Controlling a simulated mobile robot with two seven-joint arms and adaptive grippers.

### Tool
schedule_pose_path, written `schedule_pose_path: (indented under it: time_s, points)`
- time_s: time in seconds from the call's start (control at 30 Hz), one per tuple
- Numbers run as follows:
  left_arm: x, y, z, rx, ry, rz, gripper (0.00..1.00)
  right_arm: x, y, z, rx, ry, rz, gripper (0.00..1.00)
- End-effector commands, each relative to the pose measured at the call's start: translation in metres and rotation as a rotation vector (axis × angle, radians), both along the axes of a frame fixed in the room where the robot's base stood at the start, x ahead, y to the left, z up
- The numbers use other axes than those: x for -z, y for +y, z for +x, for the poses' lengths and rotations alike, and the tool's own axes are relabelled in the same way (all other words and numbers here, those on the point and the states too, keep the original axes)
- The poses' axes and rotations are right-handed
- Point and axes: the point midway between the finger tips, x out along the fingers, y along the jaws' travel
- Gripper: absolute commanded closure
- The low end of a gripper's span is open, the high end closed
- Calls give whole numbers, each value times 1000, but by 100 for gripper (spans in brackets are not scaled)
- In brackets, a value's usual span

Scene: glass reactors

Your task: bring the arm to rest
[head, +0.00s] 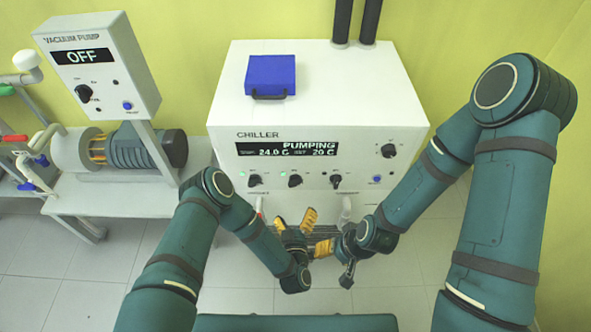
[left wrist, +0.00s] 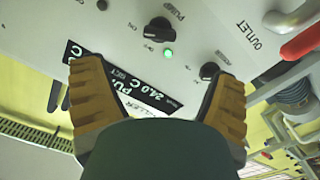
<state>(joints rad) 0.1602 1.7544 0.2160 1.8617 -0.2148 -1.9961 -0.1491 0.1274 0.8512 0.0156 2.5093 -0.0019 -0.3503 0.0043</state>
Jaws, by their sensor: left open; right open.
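My left gripper (head: 295,222) is low in front of the chiller, below its front knobs, with its yellow-padded fingers spread and nothing between them. In the left wrist view its two fingers (left wrist: 157,78) stand wide apart, with the chiller's front panel behind them. My right gripper (head: 334,262) is just right of and lower than the left one, close beside it. It is open, partly hidden by its own wrist, and I see nothing held in it.
The white chiller (head: 330,82) reads PUMPING, 24.0 C, set 20 C. A blue case (head: 271,75) lies on top. Its outlet and a red-handled part (left wrist: 302,40) are near the left fingers. The vacuum pump box (head: 97,62) reads OFF at left. Open floor (head: 105,255) lies below.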

Motion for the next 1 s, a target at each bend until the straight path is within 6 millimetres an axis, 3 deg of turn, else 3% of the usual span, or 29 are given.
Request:
schedule_pose_path:
  time_s: [0.33, 0.57, 0.77, 1.0]
  points:
    - [-3, 2, 10, 56, 65, 12, 13, 0, 0, 0, 0, 0, 0, 44]
    - [-8, 15, 17, 256, 373, 56, 13, 0, 0, 0, 0, 0, 0, 44]
    - [-16, 42, -16, 389, 708, 84, 13, 0, 0, 0, 0, 0, 0, 44]
    - [-43, 80, -91, 479, 1103, 70, 13, 0, 0, 0, 0, 0, 0, 44]
